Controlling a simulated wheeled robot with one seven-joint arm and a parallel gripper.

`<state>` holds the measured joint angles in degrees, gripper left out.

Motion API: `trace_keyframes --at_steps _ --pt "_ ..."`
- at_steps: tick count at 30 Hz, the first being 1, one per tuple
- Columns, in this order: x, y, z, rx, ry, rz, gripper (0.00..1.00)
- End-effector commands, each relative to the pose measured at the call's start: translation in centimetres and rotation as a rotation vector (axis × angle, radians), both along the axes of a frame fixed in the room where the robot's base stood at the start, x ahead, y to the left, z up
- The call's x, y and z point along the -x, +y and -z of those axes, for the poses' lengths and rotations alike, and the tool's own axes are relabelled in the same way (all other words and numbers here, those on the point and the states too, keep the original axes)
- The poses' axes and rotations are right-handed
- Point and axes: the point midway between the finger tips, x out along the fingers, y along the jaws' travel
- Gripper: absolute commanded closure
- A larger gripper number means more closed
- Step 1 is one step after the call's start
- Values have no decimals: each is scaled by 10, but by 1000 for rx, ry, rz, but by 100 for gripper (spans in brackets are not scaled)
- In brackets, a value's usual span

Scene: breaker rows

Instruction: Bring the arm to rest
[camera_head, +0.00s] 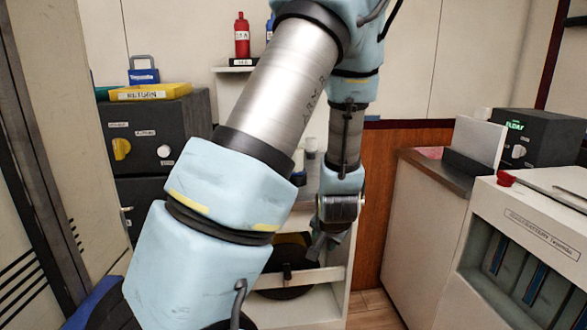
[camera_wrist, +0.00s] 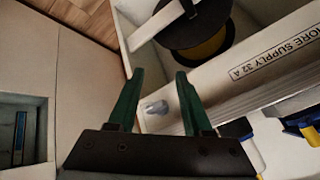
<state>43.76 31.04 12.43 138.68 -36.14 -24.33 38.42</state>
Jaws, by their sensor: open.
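My arm, light blue with a silver link, reaches across the middle of the head view. My gripper (camera_head: 322,246) hangs at its far end, in front of a white shelf unit (camera_head: 338,276). In the wrist view my gripper (camera_wrist: 158,98) shows two green fingers spread apart with nothing between them. A small grey knob-like thing (camera_wrist: 155,108) on the pale surface shows beyond the fingers; whether they touch it I cannot tell. A dark reel with a yellow core (camera_wrist: 200,35) lies in the white unit beyond the fingers. My arm hides part of the unit in the head view.
A dark cabinet (camera_head: 150,138) with a yellow tray (camera_head: 150,91) stands at left. A white counter (camera_head: 430,225) and a white cabinet with slots (camera_head: 530,250) stand at right. A red bottle (camera_head: 242,38) is on a shelf behind my arm. Wooden floor (camera_head: 372,306) shows between unit and counter.

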Motion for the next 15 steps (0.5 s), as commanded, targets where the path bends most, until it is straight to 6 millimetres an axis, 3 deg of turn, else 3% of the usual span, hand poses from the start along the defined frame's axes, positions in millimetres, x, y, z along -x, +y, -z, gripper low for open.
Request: trace_keyframes --at_steps 1,9,15 --pt "4 13 -22 70 55 -49 50" --pt "67 88 -98 257 356 -287 50" --pt "110 137 -132 244 465 -435 50"
